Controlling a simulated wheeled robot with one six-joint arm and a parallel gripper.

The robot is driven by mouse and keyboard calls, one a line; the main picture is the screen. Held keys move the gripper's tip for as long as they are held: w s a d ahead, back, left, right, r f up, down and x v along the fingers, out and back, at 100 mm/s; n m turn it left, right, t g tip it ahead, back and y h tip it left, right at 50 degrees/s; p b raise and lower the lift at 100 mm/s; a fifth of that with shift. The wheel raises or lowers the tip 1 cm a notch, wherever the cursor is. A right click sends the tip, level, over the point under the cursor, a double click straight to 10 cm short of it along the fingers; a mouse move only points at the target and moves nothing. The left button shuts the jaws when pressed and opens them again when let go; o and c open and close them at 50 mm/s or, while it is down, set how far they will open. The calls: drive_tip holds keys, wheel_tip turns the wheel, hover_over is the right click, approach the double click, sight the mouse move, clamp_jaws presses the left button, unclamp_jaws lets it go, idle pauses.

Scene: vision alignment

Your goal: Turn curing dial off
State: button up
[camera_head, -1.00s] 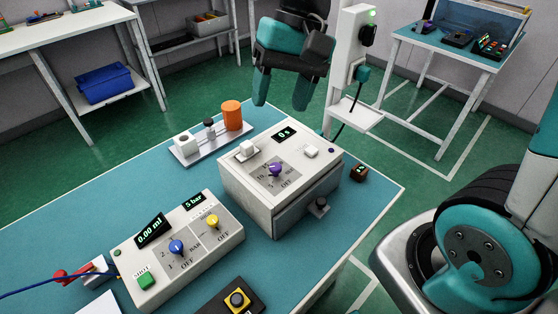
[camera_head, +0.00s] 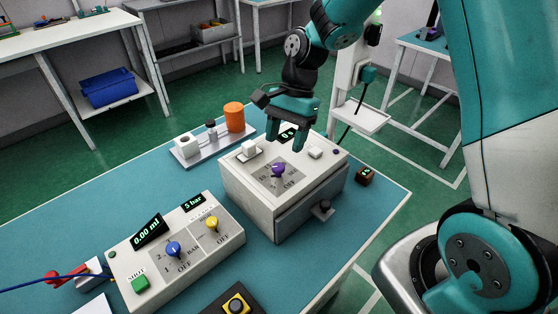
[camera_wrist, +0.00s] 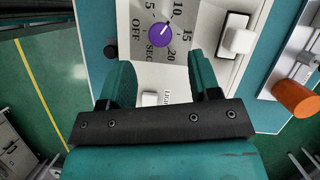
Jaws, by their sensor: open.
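The purple curing dial (camera_head: 278,170) sits on top of the white box (camera_head: 242,190), on a grey scale marked OFF and numbers. In the wrist view the purple dial (camera_wrist: 161,37) lies beyond the fingers, with its white mark pointing up and slightly right, near 10. My gripper (camera_head: 284,138) is open and empty above the back of the box, behind the dial. In the wrist view the two fingers (camera_wrist: 158,68) are spread wide and apart from the dial. My gripper partly covers the box's green display (camera_head: 287,134).
White switches (camera_head: 315,153) flank the dial. A second box (camera_head: 180,250) with a blue dial (camera_head: 173,250) and a yellow dial (camera_head: 212,224) stands front left. A tray with an orange cylinder (camera_head: 234,117) is behind.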

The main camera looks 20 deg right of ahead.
sight(279, 166)
drive_tip(key=x, duration=0.6)
drive_tip(key=c, duration=0.9)
drive_tip(key=shift+a, duration=0.15)
drive_tip(key=shift+r+p, duration=0.1)
drive_tip(key=shift+p, duration=0.2)
